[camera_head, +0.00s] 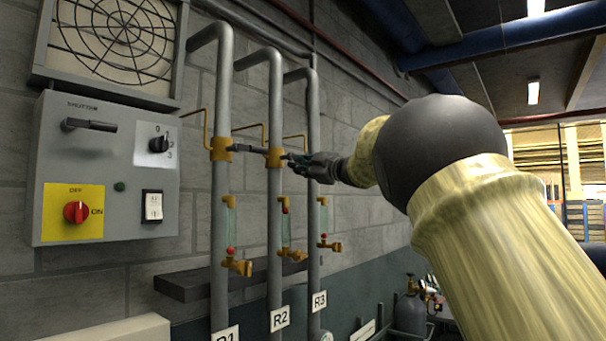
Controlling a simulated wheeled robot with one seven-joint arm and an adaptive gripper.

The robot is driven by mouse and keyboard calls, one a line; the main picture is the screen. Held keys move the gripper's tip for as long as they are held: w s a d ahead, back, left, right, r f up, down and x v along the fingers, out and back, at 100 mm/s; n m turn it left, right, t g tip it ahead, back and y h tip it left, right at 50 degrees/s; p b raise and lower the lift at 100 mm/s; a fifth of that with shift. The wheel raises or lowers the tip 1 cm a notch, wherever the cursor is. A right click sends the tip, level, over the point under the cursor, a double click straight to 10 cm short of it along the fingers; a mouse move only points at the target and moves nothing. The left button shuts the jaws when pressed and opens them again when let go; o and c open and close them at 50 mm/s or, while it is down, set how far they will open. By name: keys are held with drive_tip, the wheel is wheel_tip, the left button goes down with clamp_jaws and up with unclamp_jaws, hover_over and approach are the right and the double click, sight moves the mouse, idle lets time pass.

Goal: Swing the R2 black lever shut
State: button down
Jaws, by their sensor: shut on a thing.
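The R2 pipe (274,215) is the middle of three grey vertical pipes on the wall, with its R2 label (280,318) low down. Its brass valve (274,158) sits at mid-height. A short piece of the R2 black lever (286,156) shows to the right of that valve, sticking out sideways across the pipe. My gripper (297,160) reaches in from the right and is shut on the lever's outer end. The fingers hide that end, and they are small and dark here, so the exact grip cannot be made out.
The R1 pipe (221,200), left, has a brass valve with a dark lever (248,148) pointing right towards R2. The R3 pipe (314,230) stands close behind my gripper. A grey control box (110,170) hangs at left. A dark shelf (187,288) runs behind the pipes.

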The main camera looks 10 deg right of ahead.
drive_tip(key=n, duration=0.1)
drive_tip(key=n+b, duration=0.1)
drive_tip(key=n+y, duration=0.1)
drive_tip(key=n, duration=0.1)
drive_tip(key=shift+w+d+r, duration=0.2)
drive_tip(key=shift+d+r, duration=0.05)
drive_tip(key=shift+r, duration=0.1)
drive_tip(key=shift+r+n+g+y+b, duration=0.25)
drive_tip(key=shift+r+n+b, duration=0.05)
drive_tip(key=shift+n, duration=0.7)
drive_tip(key=shift+r+n+g+y+b, duration=0.25)
drive_tip(key=shift+r+n+b, duration=0.05)
drive_tip(key=shift+n, duration=0.7)
drive_tip(key=c, duration=1.4)
unclamp_jaws()
drive_tip(key=shift+d+r, duration=0.1)
drive_tip(key=shift+r, duration=0.05)
drive_tip(key=v, duration=1.2)
